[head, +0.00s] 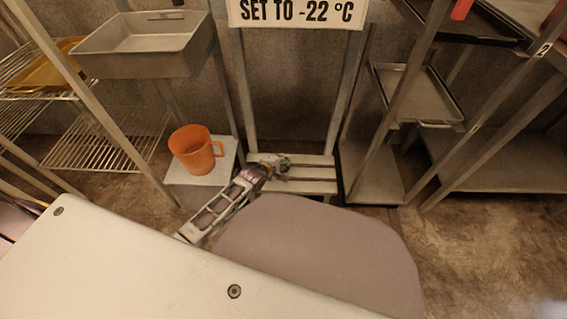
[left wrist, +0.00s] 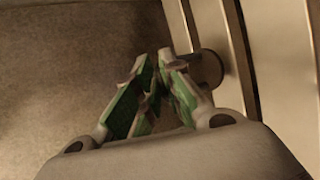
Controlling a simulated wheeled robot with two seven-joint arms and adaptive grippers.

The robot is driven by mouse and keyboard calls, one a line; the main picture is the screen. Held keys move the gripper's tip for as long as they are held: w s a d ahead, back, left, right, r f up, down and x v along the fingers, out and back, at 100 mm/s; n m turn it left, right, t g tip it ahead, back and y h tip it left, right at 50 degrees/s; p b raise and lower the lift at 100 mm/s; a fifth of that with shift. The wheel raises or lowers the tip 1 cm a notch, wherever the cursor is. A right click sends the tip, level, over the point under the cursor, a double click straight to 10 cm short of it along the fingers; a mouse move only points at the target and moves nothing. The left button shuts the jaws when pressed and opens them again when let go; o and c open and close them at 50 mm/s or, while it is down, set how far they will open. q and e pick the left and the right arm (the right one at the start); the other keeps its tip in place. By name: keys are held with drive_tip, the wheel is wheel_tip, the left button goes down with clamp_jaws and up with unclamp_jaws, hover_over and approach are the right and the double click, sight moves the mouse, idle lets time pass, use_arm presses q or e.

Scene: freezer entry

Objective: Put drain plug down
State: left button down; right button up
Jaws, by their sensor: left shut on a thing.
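My left gripper (head: 279,165) reaches out over a low slatted rack in the head view. In the left wrist view its green-padded fingers (left wrist: 165,58) come together at the tips, shut on the drain plug. The drain plug (left wrist: 210,68) shows there as a small dark round disc just right of the fingertips, in front of pale slats. The fingers hide part of it. In the head view I cannot make the plug out clearly. Whether it touches the slats, I cannot tell. My right gripper is not in view.
The slatted rack (head: 312,187) has bare slats right of the gripper. An orange mug (head: 196,150) stands on a pale block (head: 196,179) to the left. A metal pan (head: 145,62) is above it. Shelf posts and a tray (head: 418,93) stand to the right.

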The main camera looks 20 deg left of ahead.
use_arm(q)
drive_tip(key=shift+f, duration=0.3)
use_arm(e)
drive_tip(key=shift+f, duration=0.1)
use_arm(q)
drive_tip(key=c, duration=1.5)
unclamp_jaws()
drive_tip(key=shift+c, duration=0.2)
